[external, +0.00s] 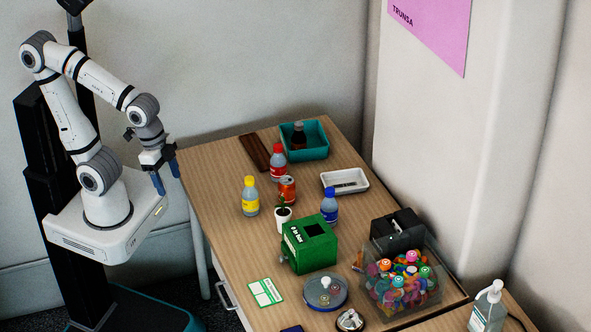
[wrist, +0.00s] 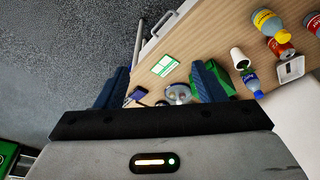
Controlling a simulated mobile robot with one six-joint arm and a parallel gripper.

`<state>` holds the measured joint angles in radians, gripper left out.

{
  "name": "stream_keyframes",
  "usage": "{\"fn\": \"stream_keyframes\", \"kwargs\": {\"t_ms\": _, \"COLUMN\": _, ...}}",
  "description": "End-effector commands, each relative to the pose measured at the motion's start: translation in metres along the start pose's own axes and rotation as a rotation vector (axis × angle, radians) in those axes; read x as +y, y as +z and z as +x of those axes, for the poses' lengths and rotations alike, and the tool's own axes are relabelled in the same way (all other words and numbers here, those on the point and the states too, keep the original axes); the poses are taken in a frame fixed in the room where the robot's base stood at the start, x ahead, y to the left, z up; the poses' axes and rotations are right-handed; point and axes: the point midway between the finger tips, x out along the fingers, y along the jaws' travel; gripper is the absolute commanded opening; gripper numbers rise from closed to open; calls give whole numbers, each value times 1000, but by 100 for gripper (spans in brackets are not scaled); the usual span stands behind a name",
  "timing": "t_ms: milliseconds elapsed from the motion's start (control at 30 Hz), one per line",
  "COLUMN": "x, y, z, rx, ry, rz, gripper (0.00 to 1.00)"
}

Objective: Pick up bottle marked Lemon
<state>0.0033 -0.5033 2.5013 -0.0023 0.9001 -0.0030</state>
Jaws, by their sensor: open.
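A bottle with a yellow cap and yellow label (external: 250,196) stands upright on the wooden table, near its left edge; its label text is too small to read. It also shows at the upper right of the wrist view (wrist: 268,22). A red-capped bottle (external: 278,163) and a blue-capped bottle (external: 329,206) stand nearby. My gripper (external: 166,178) is open and empty, pointing down just off the table's left edge, to the left of the yellow-capped bottle and apart from it. Its two blue fingers show in the wrist view (wrist: 160,85) with nothing between them.
An orange-red can (external: 287,189) and a small potted plant (external: 283,214) stand close to the yellow-capped bottle. A green box (external: 309,246), a white tray (external: 345,182) and a teal bin (external: 317,142) with a dark bottle are on the table.

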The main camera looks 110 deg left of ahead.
Motion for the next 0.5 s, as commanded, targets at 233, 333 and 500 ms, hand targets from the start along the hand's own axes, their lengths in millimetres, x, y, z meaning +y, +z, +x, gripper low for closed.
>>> {"fn": "stream_keyframes", "kwargs": {"t_ms": 233, "x": 0, "y": 0, "z": 0, "rx": 0, "ry": 0, "rz": 0, "gripper": 73}}
{"fn": "stream_keyframes", "kwargs": {"t_ms": 333, "x": 0, "y": 0, "z": 0, "rx": 0, "ry": 0, "rz": -1, "gripper": 73}}
{"fn": "stream_keyframes", "kwargs": {"t_ms": 500, "x": -16, "y": -16, "z": 8, "rx": -22, "ry": -14, "rz": -48, "gripper": 73}}
